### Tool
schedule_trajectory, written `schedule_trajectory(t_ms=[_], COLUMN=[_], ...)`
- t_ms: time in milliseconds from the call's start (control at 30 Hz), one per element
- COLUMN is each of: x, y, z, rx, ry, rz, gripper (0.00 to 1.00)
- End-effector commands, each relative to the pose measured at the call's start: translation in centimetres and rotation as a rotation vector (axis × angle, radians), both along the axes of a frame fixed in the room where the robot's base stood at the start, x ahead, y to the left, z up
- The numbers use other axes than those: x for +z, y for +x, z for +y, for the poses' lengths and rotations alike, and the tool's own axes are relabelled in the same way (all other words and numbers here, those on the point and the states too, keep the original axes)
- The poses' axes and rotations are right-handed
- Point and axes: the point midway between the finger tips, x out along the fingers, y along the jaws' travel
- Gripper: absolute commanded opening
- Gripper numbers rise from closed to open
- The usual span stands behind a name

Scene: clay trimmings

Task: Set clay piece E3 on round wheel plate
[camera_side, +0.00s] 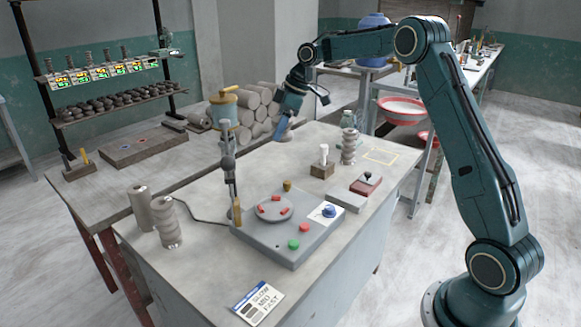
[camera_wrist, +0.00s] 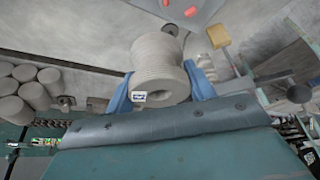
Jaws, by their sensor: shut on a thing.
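My gripper (camera_side: 283,126) is raised above the far part of the table in the side view. In the wrist view its blue fingers (camera_wrist: 160,90) are shut on a grey ribbed clay piece (camera_wrist: 158,62) with a flared end. A small white label is on that end; its print is too small to read. The round wheel plate (camera_side: 273,208) sits on the grey wheel box (camera_side: 290,246), with red pads on it and no clay piece. The held piece is well apart from the plate, up and behind it in the side view.
A jointed stand (camera_side: 230,165) rises beside the wheel box. Ribbed clay pieces (camera_side: 166,221) stand at the table's left and another (camera_side: 349,146) at its right. A wooden block (camera_side: 322,170) and a red-topped box (camera_side: 366,184) stand right of the plate. Clay rolls (camera_side: 262,105) are stacked behind.

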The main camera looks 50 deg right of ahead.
Motion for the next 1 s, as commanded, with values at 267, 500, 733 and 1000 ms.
schedule_trajectory(t_ms=[267, 500, 733, 1000], x=[1.6, 1.8, 0.7, -3.7], y=[-1.8, -2.2, -2.2, -2.2], z=[6.1, 7.2, 7.2, 7.2], rx=[0.096, 0.112, 0.111, 0.111], ry=[-0.002, -0.002, -0.001, 0.001], rz=[0.0, -0.001, 0.002, 0.005], gripper=[0.24, 0.24, 0.24, 0.24])
